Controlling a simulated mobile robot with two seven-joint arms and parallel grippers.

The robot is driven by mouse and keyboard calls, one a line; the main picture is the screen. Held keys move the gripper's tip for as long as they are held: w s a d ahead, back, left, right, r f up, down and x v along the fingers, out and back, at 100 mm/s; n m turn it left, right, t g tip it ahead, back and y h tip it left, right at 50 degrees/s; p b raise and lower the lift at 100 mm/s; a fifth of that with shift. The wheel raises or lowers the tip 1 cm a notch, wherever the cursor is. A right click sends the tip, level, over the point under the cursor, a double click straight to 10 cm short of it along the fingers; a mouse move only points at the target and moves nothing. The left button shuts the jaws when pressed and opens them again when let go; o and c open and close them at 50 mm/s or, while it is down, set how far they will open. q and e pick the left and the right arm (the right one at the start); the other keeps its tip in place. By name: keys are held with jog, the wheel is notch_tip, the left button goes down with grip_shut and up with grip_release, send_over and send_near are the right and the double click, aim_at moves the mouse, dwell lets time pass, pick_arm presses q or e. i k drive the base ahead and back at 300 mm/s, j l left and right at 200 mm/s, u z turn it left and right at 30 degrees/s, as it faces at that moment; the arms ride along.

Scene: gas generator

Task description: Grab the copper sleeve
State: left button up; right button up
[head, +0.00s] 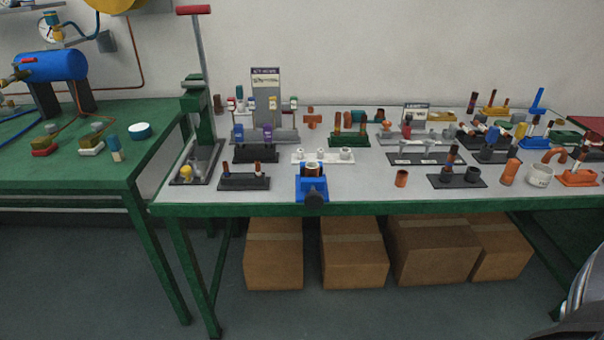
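A short copper-coloured sleeve (401,178) stands upright on the grey table top near the front edge, right of centre. A larger copper-orange cylinder (509,172) stands further right. I cannot tell from this view which of these copper pieces is the task's sleeve. Neither of my grippers shows in the head view. A grey rounded part at the lower right corner seems to be my own arm, with its gripper out of frame.
The green-framed table (300,208) holds several small racks and fittings. A white cup (539,175) stands right of the larger cylinder. A tall green press (200,110) rises at the left end. Cardboard boxes (354,255) sit underneath. Table surface around the short sleeve is clear.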

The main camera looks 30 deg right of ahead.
aim_at(311, 167)
jog(key=l+u, duration=0.15)
jog(key=u, duration=0.2)
jog(key=l+u, duration=0.15)
jog(key=u, duration=0.2)
jog(key=k+l+u, duration=0.1)
jog(key=u, duration=0.2)
jog(key=k+l+u, duration=0.45)
jog(key=l+u, duration=0.15)
jog(key=l, duration=0.2)
jog(key=k+l+u, duration=0.15)
jog(key=k+l, duration=0.45)
